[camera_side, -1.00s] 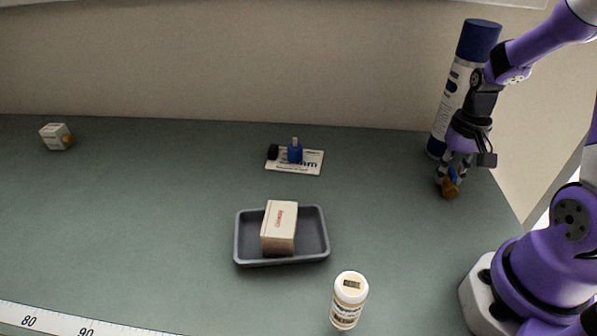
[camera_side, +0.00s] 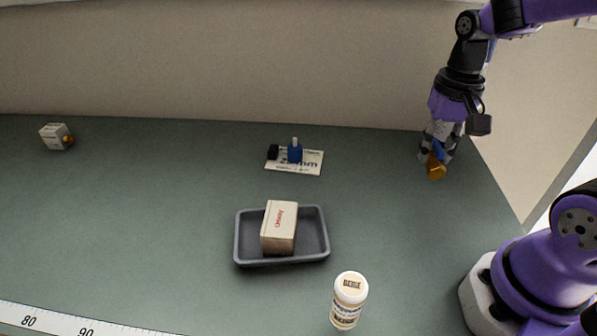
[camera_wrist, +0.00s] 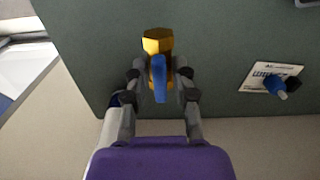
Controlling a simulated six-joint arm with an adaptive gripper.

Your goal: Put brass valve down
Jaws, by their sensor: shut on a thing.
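The brass valve (camera_side: 436,170) has a gold-brown body and a blue lever. My gripper (camera_side: 438,155) is shut on it at the right end of the bench and points down. In the wrist view the valve (camera_wrist: 157,45) sits between the fingertips of my gripper (camera_wrist: 160,78), with its blue lever running toward the palm. Whether its underside touches the bench or hangs just above it I cannot tell.
A grey tray (camera_side: 240,240) holds a box (camera_side: 279,228). A white-capped bottle (camera_side: 348,300) stands in front; a small box (camera_side: 55,137) is far left. Bench between is clear.

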